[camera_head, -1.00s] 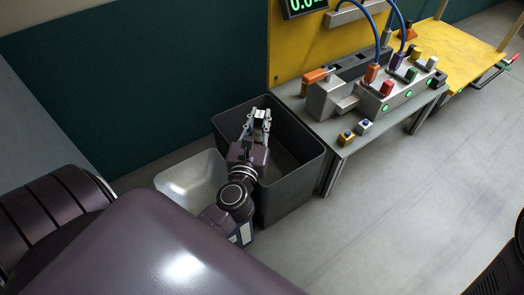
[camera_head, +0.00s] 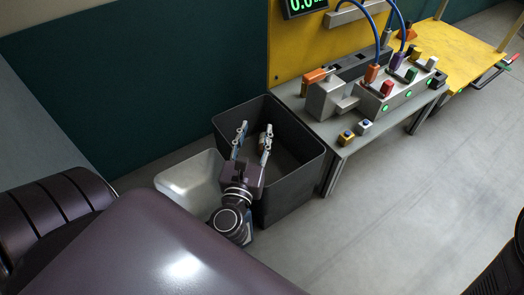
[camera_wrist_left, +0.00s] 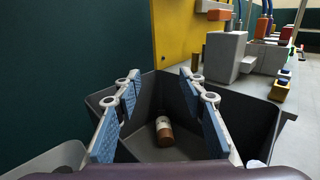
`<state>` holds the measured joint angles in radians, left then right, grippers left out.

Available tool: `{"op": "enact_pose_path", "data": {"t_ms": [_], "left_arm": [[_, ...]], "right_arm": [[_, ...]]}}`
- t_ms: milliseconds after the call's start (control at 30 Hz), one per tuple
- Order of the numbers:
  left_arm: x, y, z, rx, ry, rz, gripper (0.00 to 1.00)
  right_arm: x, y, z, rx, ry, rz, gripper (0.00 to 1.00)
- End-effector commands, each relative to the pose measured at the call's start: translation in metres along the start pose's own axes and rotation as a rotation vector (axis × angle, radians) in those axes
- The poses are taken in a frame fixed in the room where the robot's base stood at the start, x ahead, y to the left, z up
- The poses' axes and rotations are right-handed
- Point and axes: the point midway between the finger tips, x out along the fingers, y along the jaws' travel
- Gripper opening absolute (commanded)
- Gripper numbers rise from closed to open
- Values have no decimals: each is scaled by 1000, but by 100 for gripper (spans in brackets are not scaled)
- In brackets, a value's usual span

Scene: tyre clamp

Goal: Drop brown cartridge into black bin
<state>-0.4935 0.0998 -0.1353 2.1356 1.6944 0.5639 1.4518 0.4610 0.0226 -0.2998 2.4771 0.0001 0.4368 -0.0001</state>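The black bin (camera_head: 290,190) stands on the floor left of the grey bench; its rim also shows in the wrist view (camera_wrist_left: 250,108). My left gripper (camera_head: 254,131) is over the bin with its fingers spread wide and nothing between the pads (camera_wrist_left: 158,95). The brown cartridge (camera_wrist_left: 165,137), with a pale end, shows in the wrist view inside the bin, beyond and below the open fingers and apart from them. Whether it rests on the bin floor is hard to tell. I cannot make it out clearly in the head view. My right gripper is out of view.
A whitish translucent bin (camera_head: 190,182) stands left of the black bin. The grey bench (camera_head: 350,140) right of it carries a clamp device (camera_head: 375,98) with coloured buttons and blue hoses. A dark green wall (camera_head: 140,85) is behind. The floor at right is clear.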

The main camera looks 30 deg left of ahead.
Motion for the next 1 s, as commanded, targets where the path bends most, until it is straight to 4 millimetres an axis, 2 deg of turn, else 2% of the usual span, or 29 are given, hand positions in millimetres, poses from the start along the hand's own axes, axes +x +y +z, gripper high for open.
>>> {"op": "enact_pose_path", "data": {"t_ms": [33,200,400,1000], "left_arm": [[-12,0,-1,1,5,0,38],[-40,0,-1,-1,3,0,38],[-60,0,0,0,1,0,38],[-63,0,4,11,-8,1,38]], "right_arm": [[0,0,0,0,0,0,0],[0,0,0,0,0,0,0],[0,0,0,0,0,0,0],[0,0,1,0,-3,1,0]]}}
